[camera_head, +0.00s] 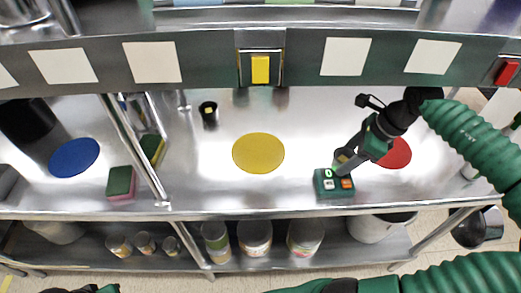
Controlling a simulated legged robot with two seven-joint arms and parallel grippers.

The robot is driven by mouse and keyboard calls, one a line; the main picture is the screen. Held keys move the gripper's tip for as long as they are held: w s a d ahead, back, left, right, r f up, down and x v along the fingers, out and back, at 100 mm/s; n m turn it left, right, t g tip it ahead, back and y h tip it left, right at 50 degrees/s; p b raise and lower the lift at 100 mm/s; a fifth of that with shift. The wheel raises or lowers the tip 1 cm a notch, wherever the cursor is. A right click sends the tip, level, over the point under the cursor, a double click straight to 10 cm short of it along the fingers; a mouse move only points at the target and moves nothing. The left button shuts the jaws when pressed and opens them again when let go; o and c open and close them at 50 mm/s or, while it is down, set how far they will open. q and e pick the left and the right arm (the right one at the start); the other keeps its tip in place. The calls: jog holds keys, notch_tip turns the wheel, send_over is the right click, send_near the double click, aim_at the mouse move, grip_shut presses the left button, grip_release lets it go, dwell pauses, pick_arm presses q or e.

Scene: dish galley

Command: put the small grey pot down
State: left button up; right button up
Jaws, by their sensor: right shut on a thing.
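My right gripper (354,147) reaches in from the right over the counter, pointing down and left. It is shut on a small greyish thing (344,157), which looks like the small grey pot; the fingers hide most of it. The pot is just above or against the back of a green box (333,184) with white and orange buttons; I cannot tell whether they touch. My left gripper is not in view; only dark bits show at the bottom left edge.
The steel counter (300,120) carries a yellow disc (258,153), a blue disc (74,157) and a red disc (397,153), partly behind my arm. A small dark cup (209,114) and sponges (121,182) stand left. Jars (255,238) fill the lower shelf. The counter's middle is clear.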

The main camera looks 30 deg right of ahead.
jog(key=w+a+b, duration=0.2)
jog(key=w, duration=0.1)
jog(key=w+a+b, duration=0.2)
jog(key=w+a, duration=0.1)
jog(key=w, duration=0.1)
jog(key=w+a+b, duration=0.2)
jog(key=w+b, duration=0.1)
jog(key=shift+w+a+f, duration=0.3)
jog(key=shift+w+a, duration=0.05)
jog(key=w+a, duration=0.4)
jog(key=w, duration=0.1)
jog(key=w+a, duration=0.2)
jog(key=w, duration=0.1)
jog(key=shift+w+r, duration=0.2)
jog(key=shift+r, duration=0.15)
jog(key=shift+w+a+f+b, duration=0.1)
jog(key=shift+w+a+b, duration=0.15)
jog(key=shift+b, duration=0.1)
notch_tip(320, 180, down, 4)
jog(key=b, duration=0.4)
jog(key=shift+d+b, duration=0.1)
jog(key=shift+b, duration=0.25)
jog(key=shift+r, duration=0.3)
jog(key=shift+c, duration=0.7)
jog(key=o, duration=1.3)
jog(key=shift+f, duration=0.1)
jog(key=shift+o, duration=1.4)
